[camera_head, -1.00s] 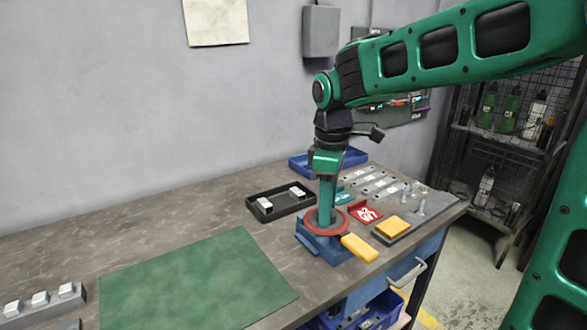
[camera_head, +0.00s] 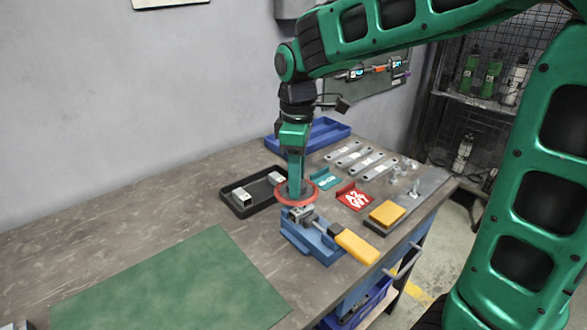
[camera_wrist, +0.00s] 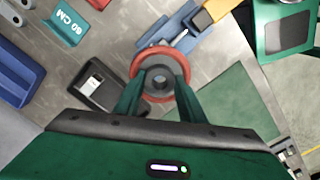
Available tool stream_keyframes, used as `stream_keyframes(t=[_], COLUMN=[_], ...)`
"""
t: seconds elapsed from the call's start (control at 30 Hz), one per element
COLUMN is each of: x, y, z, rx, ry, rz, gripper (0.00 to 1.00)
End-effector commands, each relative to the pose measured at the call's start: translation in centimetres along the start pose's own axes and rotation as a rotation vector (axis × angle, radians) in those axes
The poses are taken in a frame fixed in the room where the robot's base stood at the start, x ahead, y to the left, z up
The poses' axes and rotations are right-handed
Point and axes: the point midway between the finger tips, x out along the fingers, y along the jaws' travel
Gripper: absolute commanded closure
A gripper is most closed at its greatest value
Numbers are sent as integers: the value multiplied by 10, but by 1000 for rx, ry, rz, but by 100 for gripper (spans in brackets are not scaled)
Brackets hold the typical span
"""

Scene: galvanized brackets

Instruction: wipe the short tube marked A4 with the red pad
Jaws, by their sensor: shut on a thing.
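My gripper (camera_wrist: 160,88) is shut on the red pad, a round red disc (camera_head: 309,197) that also shows in the wrist view (camera_wrist: 142,62). The pad hangs flat below the fingers, between the black tray and the blue vise (camera_head: 322,250). It appears to be raised above the vise's back end. A grey metal piece (camera_head: 306,216) shows at the vise beside the pad; I cannot tell if it is a tube. Two short pale metal pieces (camera_head: 241,197) (camera_head: 277,178) lie in the black tray (camera_head: 238,211). I cannot read an A4 mark anywhere.
A yellow handle (camera_head: 356,246) projects from the vise. A yellow block (camera_head: 387,213), a red A2 W7 sign (camera_head: 354,197), a teal sign (camera_head: 326,179) and several flat brackets (camera_head: 378,169) lie to the right. A blue tray (camera_head: 330,134) is behind. The green mat (camera_head: 170,285) is bare.

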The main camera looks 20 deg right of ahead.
Motion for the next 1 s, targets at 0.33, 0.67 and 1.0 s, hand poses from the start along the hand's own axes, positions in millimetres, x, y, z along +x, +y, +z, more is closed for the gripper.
stream_keyframes(t=[0.33,0.67,1.0], x=[32,50,58], y=[-1,5,18], z=[0,6,24], rx=[-1,-1,-8], ry=[-1,1,0], rz=[-1,1,0], gripper=[82,84,85])
